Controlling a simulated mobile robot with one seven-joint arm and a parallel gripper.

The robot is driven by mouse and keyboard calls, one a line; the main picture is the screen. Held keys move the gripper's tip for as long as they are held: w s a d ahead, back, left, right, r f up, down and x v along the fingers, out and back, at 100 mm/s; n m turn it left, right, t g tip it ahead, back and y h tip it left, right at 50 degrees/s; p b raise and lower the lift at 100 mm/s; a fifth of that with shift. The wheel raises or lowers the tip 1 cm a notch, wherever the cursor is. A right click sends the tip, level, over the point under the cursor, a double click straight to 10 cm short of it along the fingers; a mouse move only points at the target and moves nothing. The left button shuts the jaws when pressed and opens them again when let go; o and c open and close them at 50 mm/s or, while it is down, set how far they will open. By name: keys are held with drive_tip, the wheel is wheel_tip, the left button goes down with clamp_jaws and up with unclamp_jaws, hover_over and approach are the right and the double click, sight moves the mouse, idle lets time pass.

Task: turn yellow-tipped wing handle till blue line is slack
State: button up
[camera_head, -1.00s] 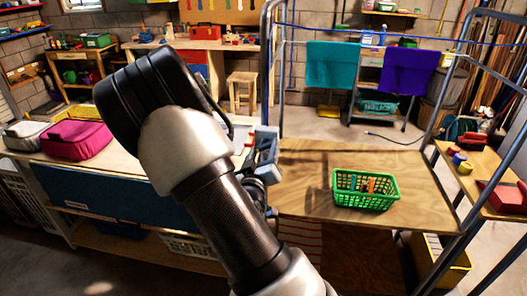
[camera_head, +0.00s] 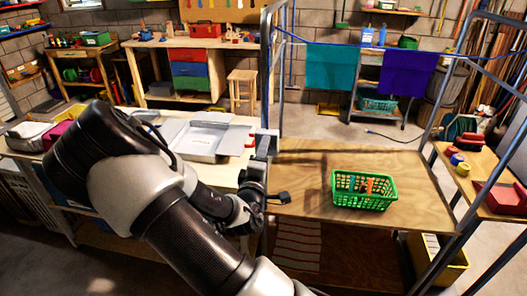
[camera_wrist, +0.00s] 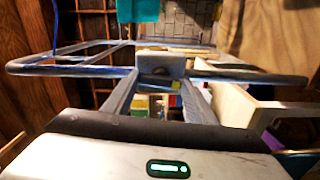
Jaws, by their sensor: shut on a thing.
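The blue line (camera_head: 343,44) runs from the near frame post to the right; a teal towel (camera_head: 330,68) and a purple towel (camera_head: 408,75) hang on it. It dips at the towels. A grey block-like fitting (camera_head: 266,143) sits on the near post. My gripper (camera_head: 264,163) is at that fitting, partly hidden by my wrist. In the wrist view, the two grey fingers of my gripper (camera_wrist: 161,92) converge on the fitting (camera_wrist: 161,66). A small yellow tip (camera_wrist: 175,85) shows between them. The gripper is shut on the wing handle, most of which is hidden.
A green basket (camera_head: 363,190) with small items stands on the wooden platform (camera_head: 310,205) within the metal frame. A bench with an open grey case (camera_head: 205,138) lies left of my gripper. A side table with a red bin (camera_head: 503,197) is at the right. The frame posts stand close to my arm.

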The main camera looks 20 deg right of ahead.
drive_tip(key=n+p, duration=0.1)
drive_tip(key=n, duration=1.2)
idle(0.4)
drive_tip(key=o, duration=1.1)
drive_tip(key=shift+c, duration=0.2)
drive_tip(key=p+v, duration=0.6)
drive_tip(key=v, duration=1.1)
drive_tip(key=shift+s, duration=0.2)
